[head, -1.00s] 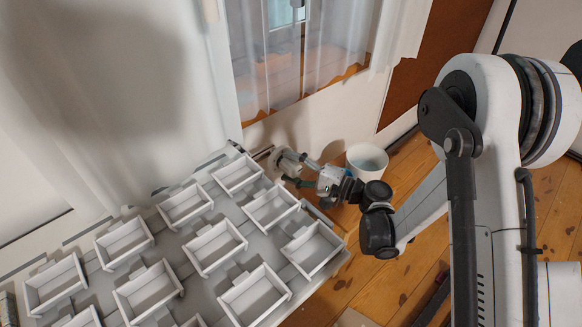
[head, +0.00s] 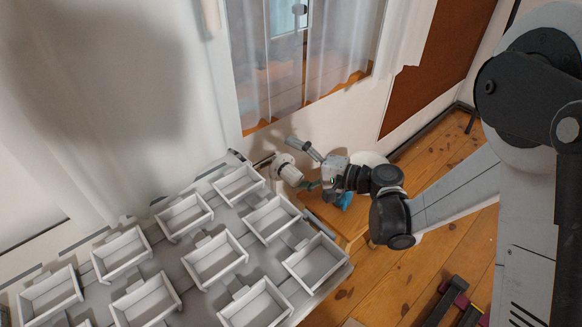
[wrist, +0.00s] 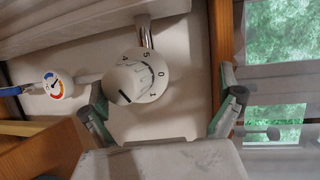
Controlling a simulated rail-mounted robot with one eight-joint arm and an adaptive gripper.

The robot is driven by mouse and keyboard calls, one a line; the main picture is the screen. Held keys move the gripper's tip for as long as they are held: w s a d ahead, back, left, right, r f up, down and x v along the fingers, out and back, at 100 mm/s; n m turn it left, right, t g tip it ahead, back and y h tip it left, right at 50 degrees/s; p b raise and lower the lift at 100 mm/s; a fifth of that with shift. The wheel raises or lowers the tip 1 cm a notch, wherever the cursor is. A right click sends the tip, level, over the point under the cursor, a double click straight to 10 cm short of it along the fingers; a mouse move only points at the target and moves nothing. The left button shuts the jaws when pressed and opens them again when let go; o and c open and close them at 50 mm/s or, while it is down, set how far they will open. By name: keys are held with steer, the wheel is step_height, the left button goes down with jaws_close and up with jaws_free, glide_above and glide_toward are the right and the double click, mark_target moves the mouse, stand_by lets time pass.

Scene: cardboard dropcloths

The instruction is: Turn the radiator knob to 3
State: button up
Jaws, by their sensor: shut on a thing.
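The white radiator knob (wrist: 135,80) sits in the upper middle of the wrist view. Its dial shows 4, 5, 0 and 1, and a black mark lies at its lower left; the numeral at that mark cannot be read. The knob also shows in the head view (head: 288,172), low on the wall behind the trays.
A round coloured gauge (wrist: 54,86) with a blue part is left of the knob. A metal pipe (wrist: 145,32) runs above it. In the head view, a table with several white trays (head: 215,258) stands at left. A white bucket (head: 372,158) is partly hidden behind my arm.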

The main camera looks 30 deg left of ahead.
mark_target(293, 169)
steer(key=r+y, duration=0.1)
steer(key=r, duration=0.2)
steer(key=r+m+y, duration=0.1)
steer(key=r, duration=0.2)
steer(key=shift+a+r, duration=0.1)
steer(key=shift+a, duration=0.1)
steer(key=f, duration=0.1)
steer(key=f+h, duration=0.1)
steer(key=f, duration=0.1)
steer(key=f+n+h, duration=0.1)
steer(key=shift+d+f, duration=0.3)
steer(key=shift+f, duration=0.05)
steer(key=shift+v, duration=1.15)
steer(key=shift+s+d+r, duration=0.1)
steer(key=shift+s+d, duration=0.05)
steer(key=shift+d, duration=0.45)
steer(key=c, duration=0.5)
steer(key=shift+d, duration=0.4)
steer(key=shift+c, duration=0.7)
steer(key=s+v, duration=0.1)
steer(key=v, duration=1)
steer(key=shift+w+d+r, duration=0.2)
steer(key=shift+d+r, duration=0.05)
steer(key=shift+d, duration=0.15)
